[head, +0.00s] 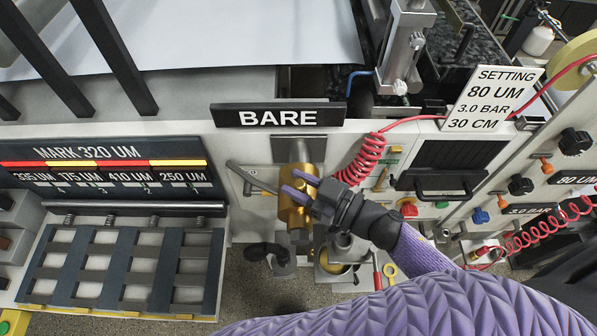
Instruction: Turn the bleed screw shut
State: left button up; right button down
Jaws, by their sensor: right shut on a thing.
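A brass cylindrical body (296,217) hangs upright below the BARE sign, at the middle of the machine front. My right gripper (295,185) reaches in from the right, its two purple fingers against the brass body's front. It is shut on a small part there, which I take to be the bleed screw. The fingers hide that part, so its turn angle cannot be seen. My left gripper is not in view.
A grey lever (252,180) sticks out left of the brass body. A red coiled hose (361,160) hangs close on the right. A black-handled drawer (446,182) and a setting card (493,99) are farther right. A slatted rack (125,262) fills the lower left.

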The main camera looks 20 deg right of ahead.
jog(key=m+t+h, duration=0.2)
jog(key=h, duration=0.1)
jog(key=shift+m+t+h+p, duration=0.3)
jog(key=shift+p, duration=0.1)
jog(key=shift+m+t+h, duration=0.9)
jog(key=shift+m+h, duration=0.6)
jog(key=shift+h, duration=1)
jog(key=shift+c, duration=1.8)
grip_release()
jog(key=b+v, duration=0.1)
jog(key=v, duration=0.9)
jog(key=shift+b, duration=0.4)
